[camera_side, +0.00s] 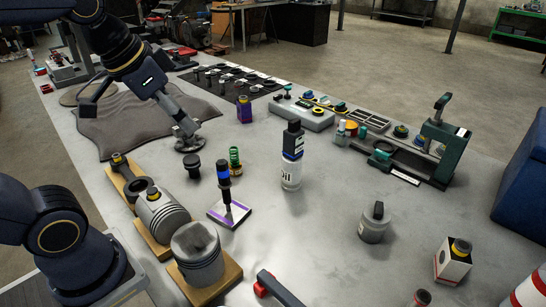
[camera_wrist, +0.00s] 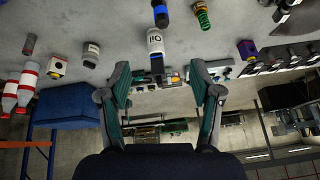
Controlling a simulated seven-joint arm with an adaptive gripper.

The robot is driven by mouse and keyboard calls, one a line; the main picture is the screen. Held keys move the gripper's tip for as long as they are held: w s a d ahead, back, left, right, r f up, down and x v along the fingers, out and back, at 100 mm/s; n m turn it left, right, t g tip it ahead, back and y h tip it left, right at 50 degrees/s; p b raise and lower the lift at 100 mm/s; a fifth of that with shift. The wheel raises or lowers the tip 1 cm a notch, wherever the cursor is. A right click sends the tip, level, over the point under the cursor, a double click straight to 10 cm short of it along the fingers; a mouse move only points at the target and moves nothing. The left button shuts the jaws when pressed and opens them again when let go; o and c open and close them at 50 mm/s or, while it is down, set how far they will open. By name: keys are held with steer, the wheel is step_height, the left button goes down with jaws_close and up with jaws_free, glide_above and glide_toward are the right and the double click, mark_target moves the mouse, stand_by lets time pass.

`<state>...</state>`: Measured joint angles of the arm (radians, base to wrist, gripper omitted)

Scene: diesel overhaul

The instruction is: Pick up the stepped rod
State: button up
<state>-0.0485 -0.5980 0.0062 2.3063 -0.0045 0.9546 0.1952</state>
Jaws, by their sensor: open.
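The upright rod (camera_side: 224,184), black with a blue band and narrowing in steps toward its lower end, is what I take for the stepped rod. It stands at a purple-edged plate (camera_side: 213,213) near the middle of the table. In the wrist view it shows at the top edge (camera_wrist: 160,14), partly cut off. My gripper (camera_side: 135,120) is raised at the upper left of the side view, apart from the rod. In the wrist view its fingers (camera_wrist: 162,100) are spread wide with nothing between them. The wrist picture is upside down.
A green spring (camera_side: 235,158) stands just behind the rod, and a black cap-like part (camera_side: 193,167) to its left. An oil bottle (camera_side: 291,172) stands to the right. Pistons (camera_side: 198,258) on wooden blocks stand in front. Bare table lies between bottle and grey canister (camera_side: 374,226).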

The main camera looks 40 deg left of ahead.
steer(key=w+a+g, duration=0.1)
steer(key=w+a, duration=0.4)
steer(key=w, duration=0.1)
steer(key=n+g, duration=0.4)
glide_above(190, 159)
step_height(190, 159, down, 14)
step_height(190, 159, down, 10)
steer(key=shift+r, duration=0.2)
step_height(190, 159, down, 6)
steer(key=shift+w+f, duration=0.1)
jaws_close()
